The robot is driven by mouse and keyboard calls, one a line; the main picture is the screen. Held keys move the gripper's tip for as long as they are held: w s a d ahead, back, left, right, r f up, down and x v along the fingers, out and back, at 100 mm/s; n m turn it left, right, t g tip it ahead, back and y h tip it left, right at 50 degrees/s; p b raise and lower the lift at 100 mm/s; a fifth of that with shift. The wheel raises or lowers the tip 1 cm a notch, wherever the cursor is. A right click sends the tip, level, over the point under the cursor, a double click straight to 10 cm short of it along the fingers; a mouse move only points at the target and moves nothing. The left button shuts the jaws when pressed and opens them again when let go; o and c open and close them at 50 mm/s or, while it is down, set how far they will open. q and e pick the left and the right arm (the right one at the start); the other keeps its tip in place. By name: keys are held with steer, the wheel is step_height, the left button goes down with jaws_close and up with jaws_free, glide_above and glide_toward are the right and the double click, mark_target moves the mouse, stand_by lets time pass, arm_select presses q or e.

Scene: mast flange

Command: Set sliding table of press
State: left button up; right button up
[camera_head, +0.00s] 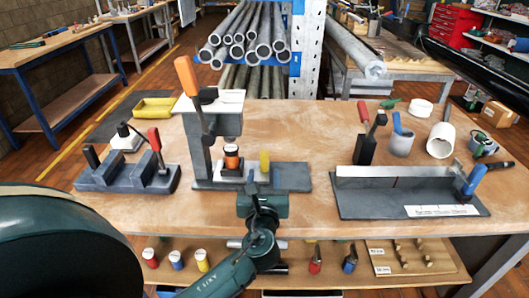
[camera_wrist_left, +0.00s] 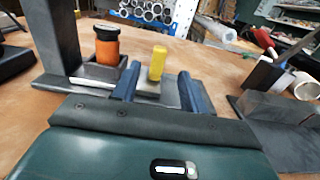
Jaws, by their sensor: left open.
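The grey press (camera_head: 225,125) with an orange-tipped lever (camera_head: 186,76) stands in the middle of the workbench. Its base plate (camera_head: 292,177) runs to the right. An orange cylinder with a dark top (camera_head: 231,157) sits in a small holder under the press head, also seen in the left wrist view (camera_wrist_left: 107,46). A yellow upright knob (camera_head: 264,161) stands to its right, on the press's table. My left gripper (camera_wrist_left: 160,88) is open, its two fingers to either side of the yellow knob (camera_wrist_left: 157,63), with a gap visible on each side. My right gripper is not in view.
A grey fixture with a red handle (camera_head: 153,140) stands left of the press. A sheet-metal bending fixture (camera_head: 400,190) lies to the right, near a grey cup (camera_head: 401,144) and a white ring-shaped tube (camera_head: 440,140). A lower shelf (camera_head: 210,262) holds small coloured containers.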

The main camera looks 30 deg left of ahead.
mark_target(265, 157)
arm_select(q)
steer(key=x, duration=1)
jaws_close()
steer(key=shift+d, duration=0.1)
